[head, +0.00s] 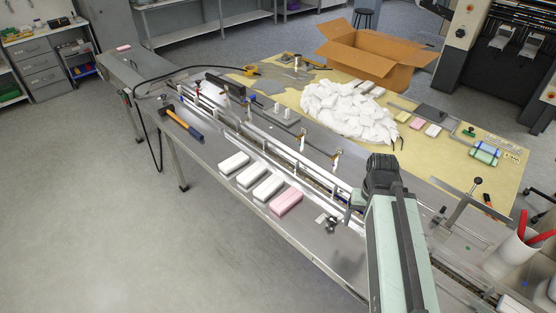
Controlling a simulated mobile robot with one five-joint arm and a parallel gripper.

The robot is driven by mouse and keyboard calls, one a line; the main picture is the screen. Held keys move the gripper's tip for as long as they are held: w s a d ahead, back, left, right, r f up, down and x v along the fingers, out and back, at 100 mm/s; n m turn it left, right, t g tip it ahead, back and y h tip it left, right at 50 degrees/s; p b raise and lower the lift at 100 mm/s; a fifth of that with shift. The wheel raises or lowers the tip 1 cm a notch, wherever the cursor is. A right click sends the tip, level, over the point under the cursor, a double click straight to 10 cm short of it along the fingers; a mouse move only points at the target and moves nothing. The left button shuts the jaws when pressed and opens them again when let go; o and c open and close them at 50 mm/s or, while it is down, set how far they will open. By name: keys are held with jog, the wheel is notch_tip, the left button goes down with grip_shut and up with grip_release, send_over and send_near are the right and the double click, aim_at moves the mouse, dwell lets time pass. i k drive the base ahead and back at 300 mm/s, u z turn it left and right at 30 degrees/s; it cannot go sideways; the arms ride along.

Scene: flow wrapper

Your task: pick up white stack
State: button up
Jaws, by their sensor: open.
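Three white stacks lie in a row on the steel bench top, left of the wrapper's rail: a far one (234,162), a middle one (251,175) and a near one (268,187). A pink stack (286,202) lies at the near end of the row. Each is a low block, and narrow gaps part them. My gripper (327,222) shows small and dark, right of the pink stack and apart from it. It looks open and empty. My arm partly hides the bench behind it.
A long metal rail (290,160) with upright posts runs along the bench. Behind are a yellow table (480,185) with a white heap (350,110) and an open cardboard box (375,55). The left floor is clear.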

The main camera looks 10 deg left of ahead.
aim_at(273, 183)
jog(key=u, duration=1.35)
jog(key=i, duration=0.75)
jog(key=u, duration=1.05)
